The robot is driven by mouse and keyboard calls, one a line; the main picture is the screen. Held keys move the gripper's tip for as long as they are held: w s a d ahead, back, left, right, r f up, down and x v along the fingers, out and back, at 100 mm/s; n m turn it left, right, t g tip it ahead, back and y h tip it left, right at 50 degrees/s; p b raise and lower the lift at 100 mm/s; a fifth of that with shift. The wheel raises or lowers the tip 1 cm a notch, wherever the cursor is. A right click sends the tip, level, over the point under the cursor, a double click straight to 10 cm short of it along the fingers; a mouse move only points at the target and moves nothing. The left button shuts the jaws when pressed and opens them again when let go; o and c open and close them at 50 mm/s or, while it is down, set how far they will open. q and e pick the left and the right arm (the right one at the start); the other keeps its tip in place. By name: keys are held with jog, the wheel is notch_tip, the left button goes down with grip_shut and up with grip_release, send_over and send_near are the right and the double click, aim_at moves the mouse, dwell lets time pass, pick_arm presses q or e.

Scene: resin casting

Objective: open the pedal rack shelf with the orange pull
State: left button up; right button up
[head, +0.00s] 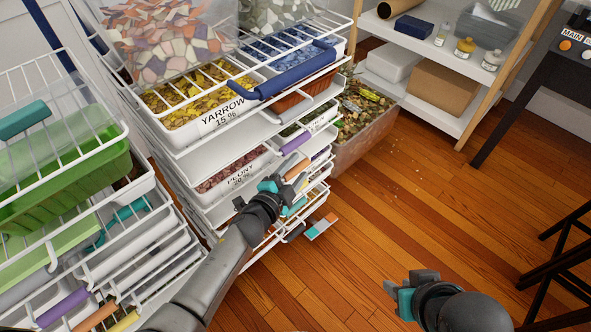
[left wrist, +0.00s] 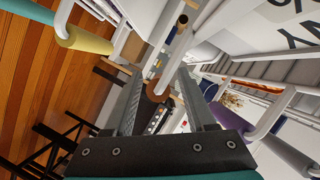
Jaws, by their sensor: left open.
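The white wire pedal rack (head: 228,160) stands in the middle of the head view, with shelves fronted by coloured pulls. The orange pull (head: 297,169) is on a lower shelf front, right at my left gripper (head: 286,181). My right gripper (head: 406,284) appears open and empty over the floor, away from the rack.
A blue pull (head: 290,78) and a purple pull (head: 295,141) sit on shelves above. A bin of chips (head: 365,130) stands beside the rack. Another wire rack (head: 75,190) is at left, a wooden shelf (head: 440,60) at back. The floor (head: 430,210) is mostly clear.

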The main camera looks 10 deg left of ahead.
pick_arm(q)
grip_shut()
dwell(1.3)
